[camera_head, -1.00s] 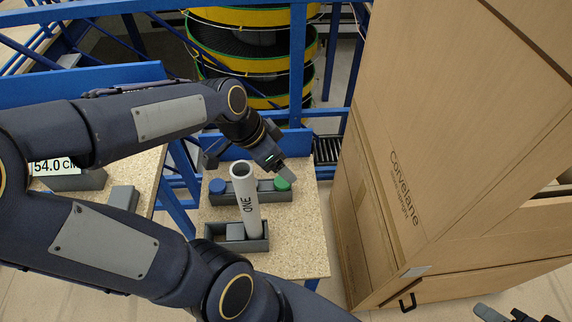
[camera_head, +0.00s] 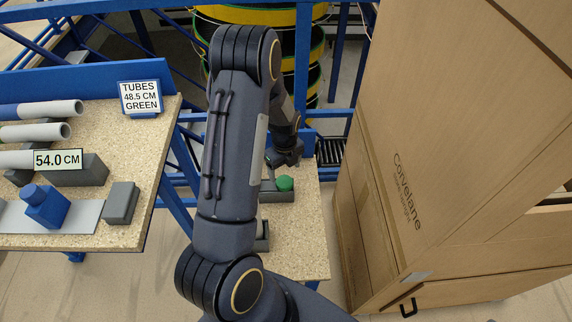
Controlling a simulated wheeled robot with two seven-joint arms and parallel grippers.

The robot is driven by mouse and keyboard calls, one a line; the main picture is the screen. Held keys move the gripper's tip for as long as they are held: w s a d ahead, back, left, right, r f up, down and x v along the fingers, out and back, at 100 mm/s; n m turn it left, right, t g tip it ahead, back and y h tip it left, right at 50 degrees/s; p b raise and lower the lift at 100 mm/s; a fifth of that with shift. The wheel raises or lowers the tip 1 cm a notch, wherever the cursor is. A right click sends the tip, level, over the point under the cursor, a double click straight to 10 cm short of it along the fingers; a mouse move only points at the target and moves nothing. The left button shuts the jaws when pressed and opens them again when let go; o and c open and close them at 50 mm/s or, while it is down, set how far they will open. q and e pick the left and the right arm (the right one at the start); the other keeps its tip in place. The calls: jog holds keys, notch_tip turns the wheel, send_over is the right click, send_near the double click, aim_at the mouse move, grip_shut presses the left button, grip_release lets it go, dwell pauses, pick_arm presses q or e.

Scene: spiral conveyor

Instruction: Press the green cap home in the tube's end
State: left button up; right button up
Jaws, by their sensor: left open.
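The green cap (camera_head: 285,183) sits on the right end of a grey cap holder (camera_head: 280,196) on the small speckled table. My left gripper (camera_head: 271,168) is open, just above and left of the green cap and apart from it; its fingertips are partly hidden by my arm. The upright tube is hidden behind my left arm. Only the right end of its grey base tray (camera_head: 263,238) shows. My right gripper is not clearly in view.
A large wooden cabinet (camera_head: 430,150) stands close on the right. The left table (camera_head: 150,150) holds several tubes, grey blocks, a blue block (camera_head: 45,205) and a "TUBES 48.5 CM GREEN" sign (camera_head: 141,97). Blue frame bars (camera_head: 303,60) stand behind.

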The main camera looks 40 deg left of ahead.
aim_at(285, 182)
pick_arm(q)
notch_tip(285, 182, down, 6)
jog(key=shift+f, duration=0.25)
jog(key=c, duration=1.2)
jog(key=shift+r+p, duration=0.95)
jog(key=shift+r, duration=0.55)
jog(key=shift+r, duration=0.1)
jog(key=shift+r+p, duration=1.05)
jog(key=shift+r, duration=0.9)
